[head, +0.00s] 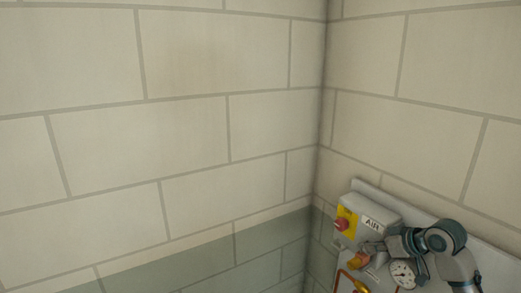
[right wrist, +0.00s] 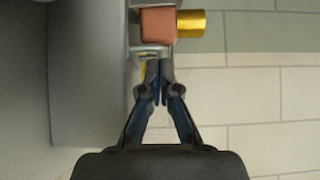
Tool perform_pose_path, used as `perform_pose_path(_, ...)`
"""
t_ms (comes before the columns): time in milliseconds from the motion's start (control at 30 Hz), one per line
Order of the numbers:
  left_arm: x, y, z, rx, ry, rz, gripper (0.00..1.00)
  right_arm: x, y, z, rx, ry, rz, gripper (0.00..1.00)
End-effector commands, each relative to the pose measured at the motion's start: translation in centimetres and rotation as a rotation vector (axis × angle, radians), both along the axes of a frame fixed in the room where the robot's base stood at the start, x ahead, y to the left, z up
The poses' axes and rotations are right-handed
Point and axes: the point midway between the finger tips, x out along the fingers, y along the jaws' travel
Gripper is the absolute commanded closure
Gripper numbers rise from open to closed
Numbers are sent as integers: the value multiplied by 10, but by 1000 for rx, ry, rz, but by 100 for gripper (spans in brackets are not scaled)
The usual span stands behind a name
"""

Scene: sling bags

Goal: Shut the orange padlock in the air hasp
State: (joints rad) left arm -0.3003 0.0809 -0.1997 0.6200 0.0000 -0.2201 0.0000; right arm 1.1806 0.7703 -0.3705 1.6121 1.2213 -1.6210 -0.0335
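In the head view the grey box with the AIR label (head: 373,222) is at the lower right, with a red knob on a yellow plate (head: 343,222). An orange thing that looks like the padlock (head: 357,260) is just below the box. My right gripper (head: 376,249) reaches it from the right. In the right wrist view the orange-red block (right wrist: 158,26), with a gold cylinder beside it, is just beyond my right fingertips (right wrist: 160,66). The fingertips are together at thin grey metal bars under the block. Whether they touch is unclear. My left gripper is out of view.
A round pressure gauge (head: 402,272) is close below my right wrist. A pale backing panel (head: 490,256) is on the right-hand wall. The tiled wall on the left is bare.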

Motion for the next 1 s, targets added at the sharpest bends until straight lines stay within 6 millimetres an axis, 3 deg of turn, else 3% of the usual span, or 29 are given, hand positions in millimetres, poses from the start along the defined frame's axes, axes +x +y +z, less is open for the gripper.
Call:
perform_pose_path(67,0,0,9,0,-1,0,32,0,0,13,1,-4,0,100)
perform_pose_path(500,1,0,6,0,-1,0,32,0,2,51,3,-10,0,100)
perform_pose_path(1000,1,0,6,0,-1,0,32,-1,0,59,3,-10,0,100)
